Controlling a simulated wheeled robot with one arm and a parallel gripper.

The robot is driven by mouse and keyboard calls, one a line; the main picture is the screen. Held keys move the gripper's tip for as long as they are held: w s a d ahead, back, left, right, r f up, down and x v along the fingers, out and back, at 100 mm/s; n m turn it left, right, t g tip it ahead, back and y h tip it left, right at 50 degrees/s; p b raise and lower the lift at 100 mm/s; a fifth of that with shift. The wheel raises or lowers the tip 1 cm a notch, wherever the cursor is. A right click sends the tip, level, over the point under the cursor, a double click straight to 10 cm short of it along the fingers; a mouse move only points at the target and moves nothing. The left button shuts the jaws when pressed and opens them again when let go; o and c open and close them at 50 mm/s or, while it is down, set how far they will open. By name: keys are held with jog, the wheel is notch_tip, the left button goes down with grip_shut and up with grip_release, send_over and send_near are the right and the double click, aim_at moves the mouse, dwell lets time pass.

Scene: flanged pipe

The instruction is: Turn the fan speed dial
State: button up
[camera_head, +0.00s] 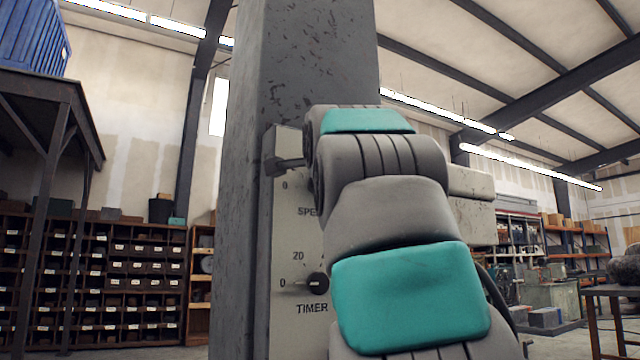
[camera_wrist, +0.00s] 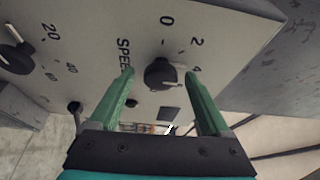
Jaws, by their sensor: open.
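The speed dial (camera_wrist: 160,74) is a round black knob on a pale grey panel (camera_wrist: 100,22), beside the printed word SPEED and the numbers 0, 2 and 4. A light mark on its right side faces roughly toward the 4. My gripper (camera_wrist: 158,73) is open, with its green fingers on the left and right of the knob in the wrist view. I cannot tell whether either finger touches it. In the head view, my arm covers the speed dial, and the panel (camera_head: 285,225) shows only in part.
A black timer knob (camera_wrist: 15,52) is on the same panel; it also shows in the head view (camera_head: 317,283). The panel is fixed to a grey column (camera_head: 300,60). Shelves with many bins (camera_head: 100,280) stand behind at left. A table (camera_head: 612,292) stands at far right.

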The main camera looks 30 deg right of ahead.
jog(key=b+v, duration=0.1)
jog(key=v, duration=0.6)
jog(key=shift+s, duration=0.4)
jog(key=shift+a, duration=0.1)
jog(key=d+f+n+t+y+b, duration=0.1)
jog(key=d+n+t+y+b, duration=0.25)
jog(key=n, duration=0.75)
jog(key=f+n+t+y+b, duration=0.2)
jog(key=n+y+b, duration=0.2)
jog(key=n+b, duration=0.55)
jog(key=shift+w+a+r+n+p, duration=0.1)
jog(key=shift+w+r+n+p, duration=0.35)
jog(key=shift+w+p, duration=0.65)
jog(key=shift+w+r+n+p, duration=0.3)
jog(key=shift+w+r+p, duration=0.4)
jog(key=shift+w, duration=0.65)
jog(key=shift+w+a+r+n+p, duration=0.1)
jog(key=shift+w+r+n+p, duration=0.25)
jog(key=shift+w+p, duration=0.8)
